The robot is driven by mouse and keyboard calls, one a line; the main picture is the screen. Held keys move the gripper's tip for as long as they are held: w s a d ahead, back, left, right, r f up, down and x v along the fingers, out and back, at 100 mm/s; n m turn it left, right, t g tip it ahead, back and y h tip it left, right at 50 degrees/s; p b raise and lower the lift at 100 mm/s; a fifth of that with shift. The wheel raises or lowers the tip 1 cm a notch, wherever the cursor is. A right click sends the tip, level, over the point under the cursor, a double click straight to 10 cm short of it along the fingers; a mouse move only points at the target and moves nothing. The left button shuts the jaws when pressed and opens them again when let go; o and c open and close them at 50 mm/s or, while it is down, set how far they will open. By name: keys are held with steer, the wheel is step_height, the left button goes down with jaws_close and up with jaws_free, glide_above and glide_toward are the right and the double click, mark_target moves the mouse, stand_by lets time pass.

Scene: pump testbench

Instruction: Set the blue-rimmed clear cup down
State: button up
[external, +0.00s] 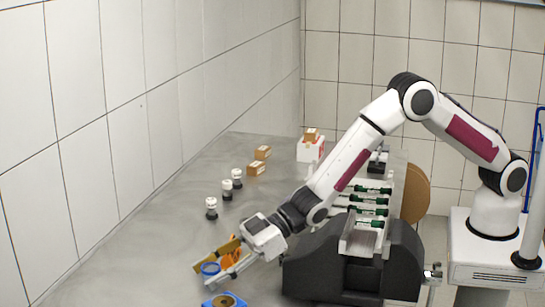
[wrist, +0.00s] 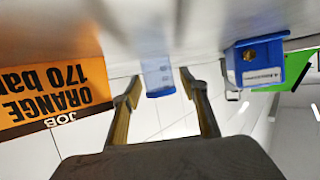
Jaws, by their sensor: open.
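The clear cup (wrist: 157,72) with a blue rim is in the wrist view, between the two spread fingertips of my gripper (wrist: 160,86). A gap shows between the cup and each finger. The picture is upside down there, with the cup's base toward the grey table surface, and it looks upright on it. In the external view the blue rim (external: 210,268) shows between the fingers of my gripper (external: 215,271), low over the near part of the table. The clear body is hard to make out there.
An orange job card (wrist: 50,92) reading "ORANGE 170 bar" is beside the gripper. A blue box (wrist: 258,62) with a round opening also stands close by, and shows in the external view (external: 224,301). Several small white-and-black parts (external: 211,208) stand farther back on the table (external: 150,215).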

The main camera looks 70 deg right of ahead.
steer(key=shift+d+r, duration=0.1)
steer(key=shift+r, duration=0.05)
steer(key=shift+v, duration=5.9)
steer(key=shift+s, duration=0.1)
